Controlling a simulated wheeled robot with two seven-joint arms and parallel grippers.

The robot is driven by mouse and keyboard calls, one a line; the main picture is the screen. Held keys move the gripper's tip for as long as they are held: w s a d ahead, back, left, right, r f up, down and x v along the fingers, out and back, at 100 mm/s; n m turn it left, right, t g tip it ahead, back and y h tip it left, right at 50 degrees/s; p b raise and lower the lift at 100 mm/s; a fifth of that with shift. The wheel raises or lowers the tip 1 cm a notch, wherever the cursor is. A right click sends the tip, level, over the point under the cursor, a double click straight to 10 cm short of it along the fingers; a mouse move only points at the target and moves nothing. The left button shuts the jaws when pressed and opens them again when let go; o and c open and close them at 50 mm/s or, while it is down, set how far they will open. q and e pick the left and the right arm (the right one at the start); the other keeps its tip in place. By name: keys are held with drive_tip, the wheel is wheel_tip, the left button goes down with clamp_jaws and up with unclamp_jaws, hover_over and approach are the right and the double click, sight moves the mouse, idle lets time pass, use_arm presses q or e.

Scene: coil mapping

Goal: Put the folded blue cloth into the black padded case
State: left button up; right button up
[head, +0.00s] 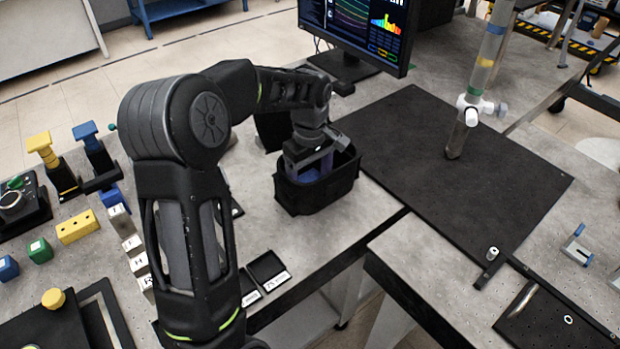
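The black padded case (318,194) stands open on the grey table in the middle of the head view. My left arm reaches over from the left, and my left gripper (308,170) points down inside the mouth of the case. A blue-violet patch, seemingly the folded blue cloth (312,174), shows at the gripper's fingers inside the case. The fingertips and most of the cloth are hidden by the case wall and the gripper, so I cannot tell whether the fingers still grip it. My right gripper is not in view.
A monitor (357,28) stands behind the case. A large black mat (440,170) with a clear upright tube (485,70) lies to the right. Small black trays (267,267) sit in front of the case. Yellow, blue and green blocks (77,227) are at left.

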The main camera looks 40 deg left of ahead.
use_arm(q)
drive_tip(key=o, duration=1.3)
drive_tip(key=shift+o, duration=0.2)
wheel_tip(320, 180, up, 8)
drive_tip(key=shift+f, duration=0.1)
